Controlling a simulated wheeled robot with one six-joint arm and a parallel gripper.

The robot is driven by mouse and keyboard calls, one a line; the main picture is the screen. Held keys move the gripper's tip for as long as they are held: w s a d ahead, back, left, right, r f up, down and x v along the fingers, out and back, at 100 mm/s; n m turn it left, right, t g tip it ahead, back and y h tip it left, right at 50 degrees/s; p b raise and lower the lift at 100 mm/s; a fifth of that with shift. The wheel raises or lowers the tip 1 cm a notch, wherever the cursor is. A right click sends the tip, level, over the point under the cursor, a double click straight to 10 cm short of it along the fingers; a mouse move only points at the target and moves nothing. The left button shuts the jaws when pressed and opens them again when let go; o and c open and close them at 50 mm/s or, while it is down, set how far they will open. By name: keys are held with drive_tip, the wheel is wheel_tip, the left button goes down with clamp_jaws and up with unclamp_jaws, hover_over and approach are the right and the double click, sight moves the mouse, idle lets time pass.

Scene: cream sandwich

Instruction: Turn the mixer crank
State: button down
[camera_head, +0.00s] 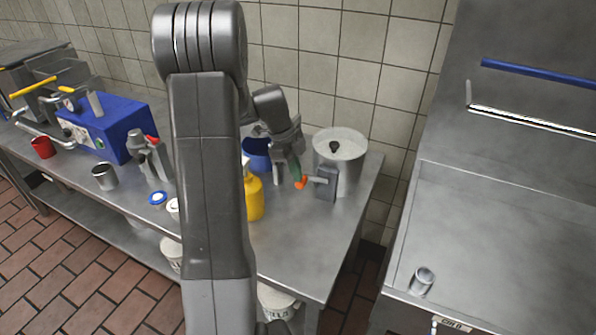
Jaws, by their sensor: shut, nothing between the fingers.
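The mixer (349,173) is a metal cylinder with a pale top and a dark knob, standing at the right end of the steel table. Its crank side, a grey block with a short rod (321,181), faces left toward my gripper. My gripper (290,179) points down just left of this rod, with its fingers shut and empty. A small orange piece (301,184) shows between the fingertips' right side and the rod; whether the gripper touches it I cannot tell. My arm hides part of the table.
A yellow bottle (254,200) and a blue container (257,153) stand left of my gripper. A blue machine (108,128), red cup (43,147) and metal cup (105,176) are farther left. A steel sink unit (500,240) is right, across a gap. The table front by the mixer is clear.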

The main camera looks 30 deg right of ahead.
drive_tip(key=shift+w+a+f+g+h+b, duration=0.15)
drive_tip(key=shift+f+g+h+b, duration=0.3)
drive_tip(key=shift+f+b, duration=0.35)
drive_tip(key=shift+w+a+f+g+h+b, duration=0.15)
drive_tip(key=shift+f+g+h+b, duration=0.2)
drive_tip(key=shift+f+g+b, duration=0.4)
drive_tip(key=shift+r+t, duration=0.15)
drive_tip(key=shift+t, duration=0.15)
